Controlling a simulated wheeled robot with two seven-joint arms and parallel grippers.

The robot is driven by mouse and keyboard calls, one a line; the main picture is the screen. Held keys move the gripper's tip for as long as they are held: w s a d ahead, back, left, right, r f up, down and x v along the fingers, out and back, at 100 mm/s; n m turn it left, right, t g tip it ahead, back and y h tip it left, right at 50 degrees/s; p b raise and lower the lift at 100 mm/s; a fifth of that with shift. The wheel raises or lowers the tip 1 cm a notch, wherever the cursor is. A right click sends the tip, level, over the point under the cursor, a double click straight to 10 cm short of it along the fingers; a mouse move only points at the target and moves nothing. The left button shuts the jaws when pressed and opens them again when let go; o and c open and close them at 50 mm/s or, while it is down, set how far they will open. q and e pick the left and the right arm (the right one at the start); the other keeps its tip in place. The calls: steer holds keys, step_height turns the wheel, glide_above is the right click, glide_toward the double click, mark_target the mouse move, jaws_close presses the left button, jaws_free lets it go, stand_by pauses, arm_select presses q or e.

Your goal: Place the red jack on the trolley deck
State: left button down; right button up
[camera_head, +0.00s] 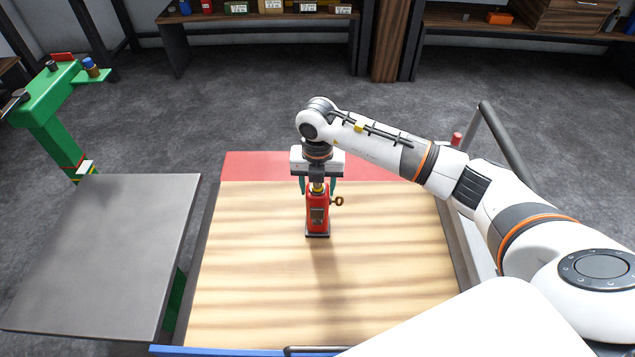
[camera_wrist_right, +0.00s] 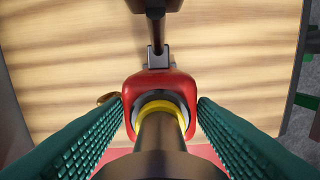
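In the right wrist view the jack's red top (camera_wrist_right: 160,85) lies between the two fingers. Whether the fingertips touch the red body is hard to tell there. My left gripper is out of view.
A grey table (camera_head: 105,250) stands left of the trolley, with a green stand (camera_head: 50,110) behind it. A trolley handle rail (camera_head: 497,135) rises at the right. Shelves with boxes line the back. Most of the deck is bare.

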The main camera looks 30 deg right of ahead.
steer(key=o, duration=0.4)
steer(key=shift+r, duration=0.1)
steer(key=shift+c, duration=0.2)
step_height(320, 180, up, 12)
steer(key=shift+r+b, duration=0.1)
steer(key=shift+b, duration=0.25)
